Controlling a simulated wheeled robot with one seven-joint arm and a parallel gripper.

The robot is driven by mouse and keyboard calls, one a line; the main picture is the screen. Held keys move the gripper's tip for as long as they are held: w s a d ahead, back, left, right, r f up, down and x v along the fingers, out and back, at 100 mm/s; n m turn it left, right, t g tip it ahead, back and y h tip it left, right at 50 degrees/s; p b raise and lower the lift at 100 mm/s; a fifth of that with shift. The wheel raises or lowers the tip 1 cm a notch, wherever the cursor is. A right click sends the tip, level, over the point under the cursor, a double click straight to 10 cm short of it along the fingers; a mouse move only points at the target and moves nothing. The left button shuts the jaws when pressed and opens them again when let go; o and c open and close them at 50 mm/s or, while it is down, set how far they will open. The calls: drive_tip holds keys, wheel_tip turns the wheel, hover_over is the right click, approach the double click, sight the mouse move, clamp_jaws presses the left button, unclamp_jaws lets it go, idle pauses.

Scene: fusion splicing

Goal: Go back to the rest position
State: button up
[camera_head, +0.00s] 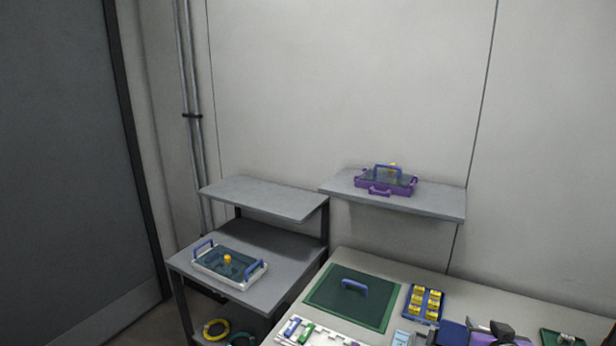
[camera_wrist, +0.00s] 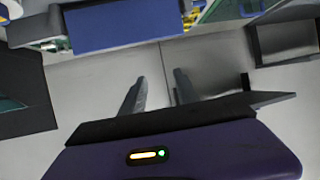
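My gripper (camera_wrist: 158,88) shows in the wrist view with its two grey fingers apart. Nothing is between them; a bare grey surface with a thin seam lies beyond. A purple housing with a lit indicator spans the bottom of that view. In the head view I cannot clearly make out my gripper among the purple and dark parts at the bottom right edge.
The workbench (camera_head: 542,308) holds a green mat (camera_head: 328,298) with a blue handle and a blue tray (camera_head: 411,304) of yellow pieces. A white tray (camera_head: 204,265) stands on the left cart. A purple tray (camera_head: 355,181) stands on the wall shelf (camera_head: 440,200).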

drive_tip(key=s+a+n+t+y, duration=0.1)
drive_tip(key=s+a, duration=0.6)
drive_tip(key=s, duration=0.7)
drive_tip(key=s+a+n+t+y, duration=0.1)
drive_tip(key=s+a+n+y, duration=0.1)
drive_tip(key=s+a, duration=0.6)
drive_tip(key=s+a+r+n+t+y, duration=0.1)
drive_tip(key=s+a, duration=0.7)
drive_tip(key=s, duration=1.4)
drive_tip(key=shift+a+n+y, duration=0.2)
drive_tip(key=shift+n+y, duration=0.2)
drive_tip(key=shift+y, duration=0.2)
drive_tip(key=shift+r, duration=0.1)
